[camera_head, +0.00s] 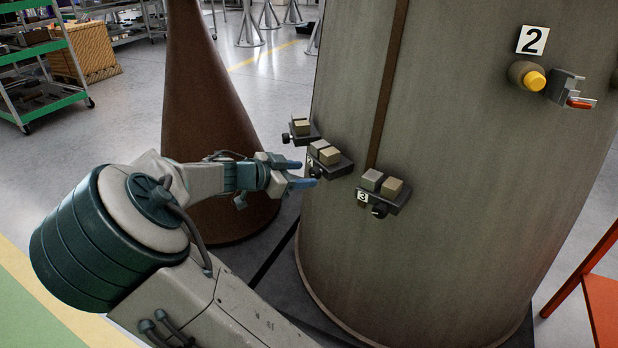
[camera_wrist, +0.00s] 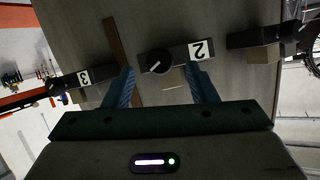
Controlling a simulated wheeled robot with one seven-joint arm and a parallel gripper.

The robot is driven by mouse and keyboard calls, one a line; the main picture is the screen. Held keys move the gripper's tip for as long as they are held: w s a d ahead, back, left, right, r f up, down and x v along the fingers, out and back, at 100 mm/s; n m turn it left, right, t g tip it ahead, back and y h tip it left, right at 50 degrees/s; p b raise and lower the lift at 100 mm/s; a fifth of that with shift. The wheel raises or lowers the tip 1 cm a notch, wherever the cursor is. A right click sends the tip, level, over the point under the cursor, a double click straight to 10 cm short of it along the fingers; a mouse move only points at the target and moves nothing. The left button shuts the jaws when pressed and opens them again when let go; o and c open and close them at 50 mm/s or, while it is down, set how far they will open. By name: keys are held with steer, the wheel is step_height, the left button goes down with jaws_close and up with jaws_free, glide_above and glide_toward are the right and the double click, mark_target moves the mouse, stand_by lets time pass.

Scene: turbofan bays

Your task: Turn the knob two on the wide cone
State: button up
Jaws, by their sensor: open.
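The wide cone (camera_head: 440,190) is a large grey-green tapered body on the right. Its middle dark bracket (camera_head: 338,168) carries two beige blocks and a black knob (camera_head: 316,172). In the wrist view this black knob (camera_wrist: 156,61) has a white pointer line and sits beside a label 2 (camera_wrist: 201,49), seen upside down. My gripper (camera_head: 297,173) is open, its blue fingers pointing at this bracket. In the wrist view my gripper (camera_wrist: 160,71) has its fingertips on either side of the knob, with nothing held. I cannot tell whether they touch it.
Bracket 3 (camera_head: 384,190) sits close on the right, another bracket (camera_head: 301,131) on the left. A larger label 2 (camera_head: 532,40) is higher up, above a yellow-tipped knob (camera_head: 527,76) and a red-tipped clip (camera_head: 569,90). A brown cone (camera_head: 208,90) stands behind my arm.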

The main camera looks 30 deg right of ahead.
mark_target(312, 173)
steer(key=shift+x, duration=1.6)
steer(key=c, duration=1)
